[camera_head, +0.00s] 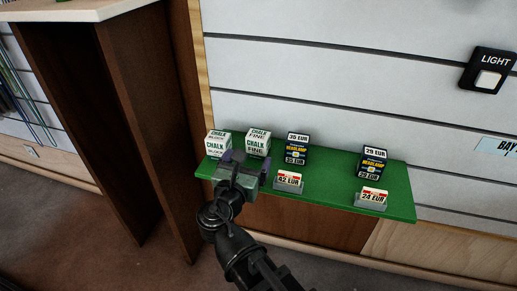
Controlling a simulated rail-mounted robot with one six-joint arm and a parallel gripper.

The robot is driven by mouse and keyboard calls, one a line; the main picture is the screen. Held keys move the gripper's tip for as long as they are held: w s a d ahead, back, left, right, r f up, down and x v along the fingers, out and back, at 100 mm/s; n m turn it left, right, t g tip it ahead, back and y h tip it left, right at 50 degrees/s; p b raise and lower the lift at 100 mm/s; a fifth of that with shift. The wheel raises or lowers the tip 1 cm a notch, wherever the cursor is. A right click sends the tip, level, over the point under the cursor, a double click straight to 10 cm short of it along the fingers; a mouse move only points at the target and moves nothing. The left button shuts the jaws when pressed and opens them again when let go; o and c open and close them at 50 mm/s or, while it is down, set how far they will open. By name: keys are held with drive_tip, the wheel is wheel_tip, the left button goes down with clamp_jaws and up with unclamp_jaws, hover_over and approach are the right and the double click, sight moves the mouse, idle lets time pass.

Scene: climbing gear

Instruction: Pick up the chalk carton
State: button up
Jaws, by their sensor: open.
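Two white chalk cartons with green lettering stand side by side at the left end of the green shelf (325,193). The left carton (217,143) reads CHALK and what looks like BLOCK. The right carton (257,142) reads CHALK FINE. My gripper (243,160) is open and appears empty, in front of the two cartons near the gap between them. It hides part of their lower edges. I cannot tell whether it touches either one.
Two dark headlamp boxes, marked 35 EUR (296,149) and 29 EUR (372,162), stand to the right. Price signs, 42 EUR (288,182) and 24 EUR (371,198), stand at the front edge. A white slatted wall is behind; a brown upright panel (150,120) is left.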

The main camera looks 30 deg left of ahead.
sight(255, 144)
drive_tip(key=x, duration=0.9)
drive_tip(key=shift+a, duration=0.1)
drive_tip(key=c, duration=1.1)
drive_tip(key=shift+o, duration=0.2)
drive_tip(key=shift+r, duration=0.15)
wheel_tip(255, 144, up, 20)
drive_tip(key=p, duration=2)
